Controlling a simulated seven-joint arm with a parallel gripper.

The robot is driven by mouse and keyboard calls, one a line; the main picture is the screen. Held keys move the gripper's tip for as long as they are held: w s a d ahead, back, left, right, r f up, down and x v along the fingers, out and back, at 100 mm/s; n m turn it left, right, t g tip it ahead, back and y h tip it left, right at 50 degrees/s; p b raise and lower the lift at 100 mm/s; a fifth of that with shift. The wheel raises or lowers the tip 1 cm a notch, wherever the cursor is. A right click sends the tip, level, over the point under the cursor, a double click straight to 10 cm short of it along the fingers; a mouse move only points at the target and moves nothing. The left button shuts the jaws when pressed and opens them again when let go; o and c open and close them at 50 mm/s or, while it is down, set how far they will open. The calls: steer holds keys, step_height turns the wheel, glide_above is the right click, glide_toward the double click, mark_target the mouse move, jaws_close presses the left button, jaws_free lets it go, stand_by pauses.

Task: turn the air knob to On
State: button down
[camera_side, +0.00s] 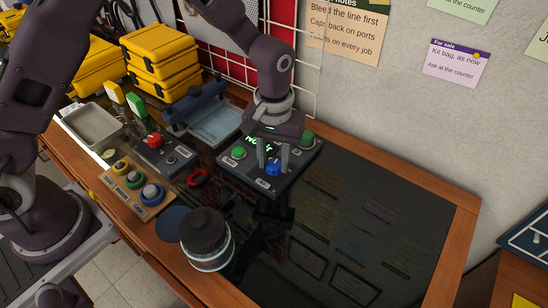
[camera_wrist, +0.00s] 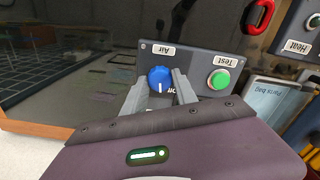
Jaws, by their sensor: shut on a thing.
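The blue air knob (camera_side: 273,168) sits on a dark grey control box in the side view. In the wrist view the knob (camera_wrist: 160,79) has a white pointer mark that points down the picture. An upside-down "Air" label is above it, and the lettering below is partly covered by a finger. My gripper (camera_side: 273,160) points down at the knob. In the wrist view my gripper (camera_wrist: 157,82) has one finger on each side of the knob and is shut on it.
The control box (camera_side: 290,184) also carries green buttons and a lit green display, partly hidden. A box with a red knob (camera_side: 155,142) stands to the left. A dark-lidded jar (camera_side: 207,240) stands in front. The dark mat (camera_side: 370,235) at right is mostly clear.

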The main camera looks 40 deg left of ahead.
mark_target(274, 164)
steer(key=m, duration=0.5)
steer(key=shift+m, duration=0.3)
steer(key=m, duration=0.5)
steer(key=shift+m, duration=0.4)
steer(key=c, duration=1)
jaws_free()
steer(key=shift+o, duration=0.2)
step_height(274, 164, up, 7)
steer(key=shift+r, duration=0.1)
steer(key=shift+r, duration=0.1)
